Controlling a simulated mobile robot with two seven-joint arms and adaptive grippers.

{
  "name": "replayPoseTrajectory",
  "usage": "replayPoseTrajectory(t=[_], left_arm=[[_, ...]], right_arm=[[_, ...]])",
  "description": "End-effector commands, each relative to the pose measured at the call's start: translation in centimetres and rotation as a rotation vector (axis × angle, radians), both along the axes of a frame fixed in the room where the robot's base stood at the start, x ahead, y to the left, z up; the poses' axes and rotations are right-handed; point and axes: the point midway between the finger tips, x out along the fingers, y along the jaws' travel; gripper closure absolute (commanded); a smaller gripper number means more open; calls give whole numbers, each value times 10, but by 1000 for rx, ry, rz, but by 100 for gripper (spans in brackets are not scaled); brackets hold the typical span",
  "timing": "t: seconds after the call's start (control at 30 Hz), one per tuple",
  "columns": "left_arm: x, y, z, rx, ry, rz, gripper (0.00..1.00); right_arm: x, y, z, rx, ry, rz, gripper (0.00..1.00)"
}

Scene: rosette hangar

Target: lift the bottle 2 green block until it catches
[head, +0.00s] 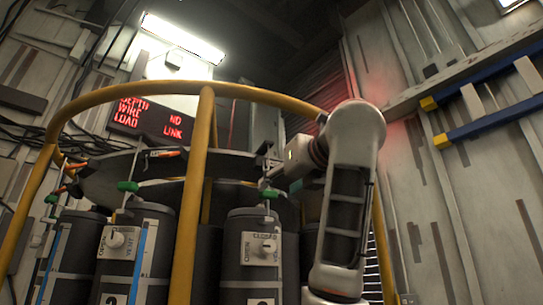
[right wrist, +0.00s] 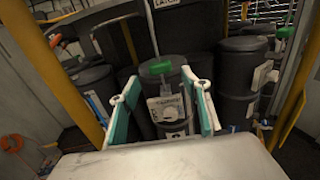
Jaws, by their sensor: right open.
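A left bottle (head: 131,255), dark with a grey band, has a label at the bottom edge that looks like a 2. A green block (head: 128,187) sits on the rod above it. A middle bottle (head: 252,232) has a knob plate, a number cut off by the frame, and its own green block (head: 270,193). My right gripper (head: 270,178) is beside that middle block. In the right wrist view my right gripper (right wrist: 162,108) is open, its fingers apart, with a green block (right wrist: 155,68) and a bottle (right wrist: 168,95) beyond and between them. The bottle's number is unclear. My left gripper is out of view.
A yellow rail (head: 205,95) with an upright post (head: 193,210) rings the bottles. A red-lettered display (head: 150,120) hangs behind. Blue bars with yellow ends (head: 490,128) are on the right wall. More dark bottles (right wrist: 240,75) crowd around in the wrist view.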

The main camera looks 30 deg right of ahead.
Motion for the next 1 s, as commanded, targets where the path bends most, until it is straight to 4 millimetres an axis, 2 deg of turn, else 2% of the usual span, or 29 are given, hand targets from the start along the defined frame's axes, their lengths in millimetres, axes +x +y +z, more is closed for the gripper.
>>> replayPoseTrajectory(t=[0.37,0.8,1.0], left_arm=[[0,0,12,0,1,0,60],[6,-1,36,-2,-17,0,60],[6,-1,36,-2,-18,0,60]], right_arm=[[27,-6,1,0,1,-2,53],[58,-11,1,0,2,-1,53],[60,-12,-1,-1,2,-1,53]])
